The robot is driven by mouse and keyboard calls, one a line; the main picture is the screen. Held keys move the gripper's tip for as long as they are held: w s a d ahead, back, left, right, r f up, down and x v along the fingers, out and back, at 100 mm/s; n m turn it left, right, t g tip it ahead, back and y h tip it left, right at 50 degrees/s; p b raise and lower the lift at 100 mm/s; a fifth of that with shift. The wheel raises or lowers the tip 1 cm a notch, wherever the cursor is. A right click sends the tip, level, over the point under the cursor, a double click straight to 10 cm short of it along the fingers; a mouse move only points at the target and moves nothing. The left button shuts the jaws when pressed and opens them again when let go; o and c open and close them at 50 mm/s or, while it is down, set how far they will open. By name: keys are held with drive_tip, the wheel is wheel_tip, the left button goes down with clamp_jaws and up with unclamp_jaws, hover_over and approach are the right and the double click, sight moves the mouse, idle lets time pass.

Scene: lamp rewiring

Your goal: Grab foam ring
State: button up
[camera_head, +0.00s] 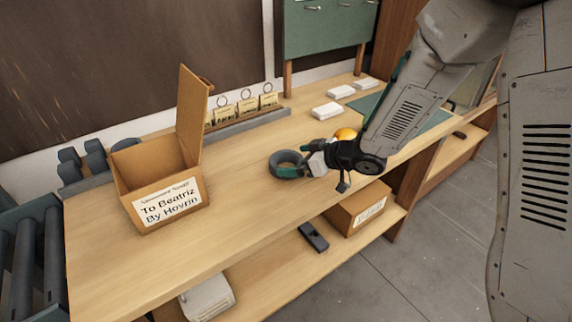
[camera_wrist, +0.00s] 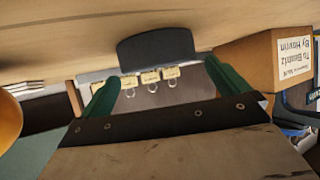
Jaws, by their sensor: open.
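The foam ring (camera_head: 285,160) is a dark grey ring lying flat on the wooden workbench (camera_head: 240,220), right of the open carton. My gripper (camera_head: 295,167) is low over the bench at the ring's right side, with a green finger at the ring's near edge. In the wrist view, the dark grey ring (camera_wrist: 155,47) shows edge-on ahead, between the two spread green fingers of my gripper (camera_wrist: 168,88). The fingers are open, and I cannot tell whether one touches the ring.
An open cardboard carton (camera_head: 165,200) labelled to Beatriz stands left. Tagged rings (camera_head: 248,105) line the back rail. White boxes (camera_head: 327,111) lie at the back right. An orange rounded thing (camera_head: 345,134) is just behind my gripper. The bench front is clear.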

drive_tip(key=shift+x, duration=1.3)
drive_tip(key=c, duration=0.8)
drive_tip(key=shift+c, duration=0.2)
